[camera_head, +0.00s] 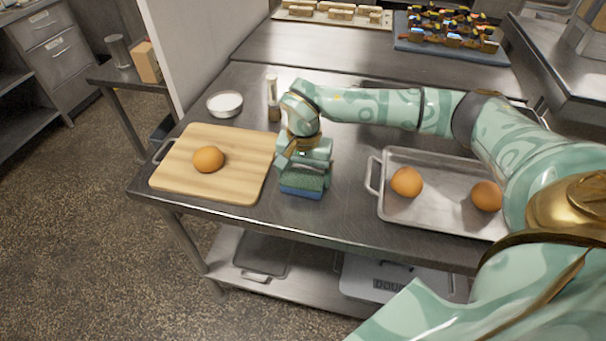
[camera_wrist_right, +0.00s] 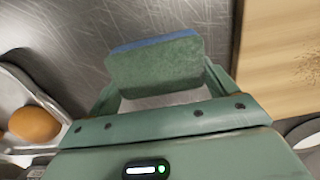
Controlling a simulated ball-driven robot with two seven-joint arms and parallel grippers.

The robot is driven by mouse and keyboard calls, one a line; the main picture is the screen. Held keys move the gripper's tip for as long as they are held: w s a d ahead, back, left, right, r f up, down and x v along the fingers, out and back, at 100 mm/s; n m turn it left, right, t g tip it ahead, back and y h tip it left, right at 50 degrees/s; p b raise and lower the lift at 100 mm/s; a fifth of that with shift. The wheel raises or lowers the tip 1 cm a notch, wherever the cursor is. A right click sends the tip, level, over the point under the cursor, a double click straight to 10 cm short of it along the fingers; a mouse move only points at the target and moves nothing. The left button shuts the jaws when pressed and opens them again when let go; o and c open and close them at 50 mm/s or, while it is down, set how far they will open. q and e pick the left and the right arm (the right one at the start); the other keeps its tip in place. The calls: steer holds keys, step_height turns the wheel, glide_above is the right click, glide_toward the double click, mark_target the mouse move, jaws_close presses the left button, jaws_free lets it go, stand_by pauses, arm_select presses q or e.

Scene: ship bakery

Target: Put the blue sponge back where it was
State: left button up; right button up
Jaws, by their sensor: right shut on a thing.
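The blue sponge (camera_head: 302,189) has a green scouring side and a blue layer. It is in the head view at the front middle of the steel table (camera_head: 330,215), between the cutting board and the metal tray. My right gripper (camera_head: 305,170) is shut on it from above. In the right wrist view the sponge (camera_wrist_right: 155,66) sits between the two fingers of the gripper (camera_wrist_right: 158,85). It is low over the steel surface; I cannot tell whether it touches it. My left gripper is not in view.
A wooden cutting board (camera_head: 232,185) with an orange-brown bun (camera_head: 208,159) is to the left. A metal tray (camera_head: 442,213) with two buns is to the right. A white-filled bowl (camera_head: 225,103) and a shaker (camera_head: 273,100) stand behind. Bare steel lies in front of the sponge.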

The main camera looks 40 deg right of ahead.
mark_target(304, 174)
steer(key=shift+r, duration=0.1)
steer(key=o, duration=0.8)
step_height(304, 174, up, 12)
steer(key=p, duration=0.3)
